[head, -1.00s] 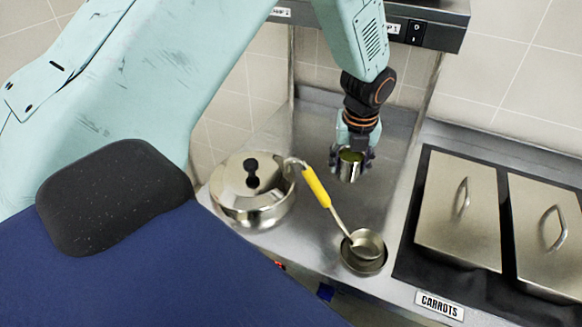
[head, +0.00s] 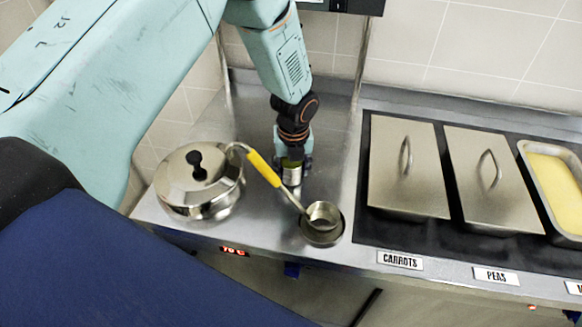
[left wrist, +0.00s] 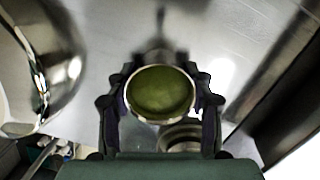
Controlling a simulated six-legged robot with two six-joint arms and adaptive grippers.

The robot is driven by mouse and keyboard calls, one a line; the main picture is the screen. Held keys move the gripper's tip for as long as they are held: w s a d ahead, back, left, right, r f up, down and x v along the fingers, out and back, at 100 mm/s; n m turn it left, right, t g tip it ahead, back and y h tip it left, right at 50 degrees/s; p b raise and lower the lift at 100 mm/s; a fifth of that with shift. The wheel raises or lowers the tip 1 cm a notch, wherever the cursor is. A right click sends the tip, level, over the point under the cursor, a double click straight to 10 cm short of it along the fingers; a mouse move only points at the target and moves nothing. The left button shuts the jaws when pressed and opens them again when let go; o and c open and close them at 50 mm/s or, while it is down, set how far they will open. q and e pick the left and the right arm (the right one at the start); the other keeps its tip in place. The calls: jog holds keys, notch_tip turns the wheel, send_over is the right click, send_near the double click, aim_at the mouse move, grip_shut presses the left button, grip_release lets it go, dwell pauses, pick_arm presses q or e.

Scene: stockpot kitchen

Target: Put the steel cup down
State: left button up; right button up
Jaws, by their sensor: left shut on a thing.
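The steel cup (head: 292,174) is upright in my left gripper (head: 293,163), behind the ladle on the steel counter. In the left wrist view the cup (left wrist: 160,121) is held between both fingers of the left gripper (left wrist: 160,100), and green liquid fills its round opening. In the head view I cannot tell whether the cup's base touches the counter (head: 255,205). My right gripper is in neither view.
A lidded steel pot (head: 198,188) stands left of the cup. A yellow-handled ladle (head: 263,169) rests with its bowl in a round holder (head: 321,232) in front. Lidded bins labelled carrots (head: 405,185) and peas (head: 495,190) lie to the right.

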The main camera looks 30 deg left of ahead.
pick_arm(q)
jog(key=shift+w+f, duration=0.1)
jog(key=shift+w, duration=0.1)
jog(key=shift+f, duration=0.15)
jog(key=o, duration=1.1)
jog(key=shift+c, duration=0.2)
jog(key=o, duration=0.4)
jog(key=shift+s, duration=0.1)
jog(key=r, duration=0.4)
jog(key=s+r, duration=0.1)
jog(key=r, duration=0.3)
jog(key=d+r, duration=0.1)
jog(key=r, duration=0.3)
jog(key=shift+s+r+p, duration=0.15)
jog(key=shift+s+p, duration=0.05)
jog(key=shift+p, duration=0.2)
